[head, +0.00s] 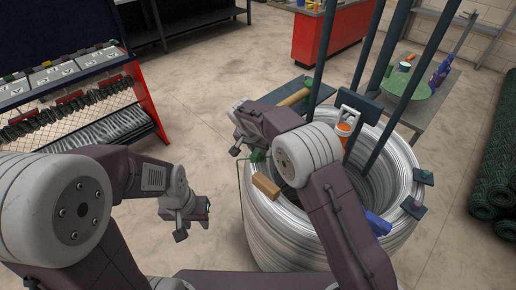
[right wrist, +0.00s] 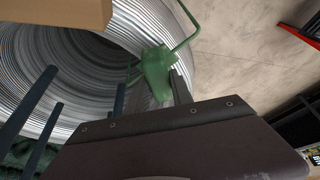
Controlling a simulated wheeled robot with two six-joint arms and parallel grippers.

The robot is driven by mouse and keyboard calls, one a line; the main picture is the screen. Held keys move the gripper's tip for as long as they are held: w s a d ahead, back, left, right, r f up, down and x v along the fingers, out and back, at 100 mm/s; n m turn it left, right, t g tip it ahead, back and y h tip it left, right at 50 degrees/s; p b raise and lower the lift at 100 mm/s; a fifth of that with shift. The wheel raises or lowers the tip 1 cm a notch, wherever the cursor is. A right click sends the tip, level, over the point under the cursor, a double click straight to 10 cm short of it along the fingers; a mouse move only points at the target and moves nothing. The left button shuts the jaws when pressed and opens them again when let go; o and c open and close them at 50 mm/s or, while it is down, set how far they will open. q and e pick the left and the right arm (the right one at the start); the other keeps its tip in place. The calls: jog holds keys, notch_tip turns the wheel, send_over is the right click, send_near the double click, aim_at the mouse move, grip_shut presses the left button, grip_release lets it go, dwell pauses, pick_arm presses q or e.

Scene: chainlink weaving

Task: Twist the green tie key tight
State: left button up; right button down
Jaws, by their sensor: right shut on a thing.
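The green tie key (head: 258,156) is at the left rim of the big silver wire coil (head: 262,225), with a thin green rod bending down beside it. In the right wrist view the key (right wrist: 157,72) shows close up against the wire coil, its green rod curving up and to the right. My right gripper (head: 247,150) is at the key and shut on it; my own arm partly hides the grip in the head view. My left gripper (head: 193,225) hangs over the floor left of the coil, apart from it, with its fingers spread and empty.
A tan block (head: 266,185), a blue block (head: 378,222) and an orange-handled tool (head: 345,128) are on the coil. Dark posts rise from it. A red-ended rack (head: 147,100) stands left; a table with a green disc (head: 407,84) stands behind right. Floor between rack and coil is clear.

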jog(key=shift+r+m+g+h+p, duration=0.1)
jog(key=shift+m+g+h+p, duration=0.35)
jog(key=shift+m, duration=1.25)
jog(key=shift+p, duration=0.35)
jog(key=c, duration=1.1)
grip_release()
jog(key=shift+s+a+h, duration=0.1)
jog(key=shift+h, duration=0.15)
jog(key=v, duration=0.9)
jog(key=shift+s, duration=0.1)
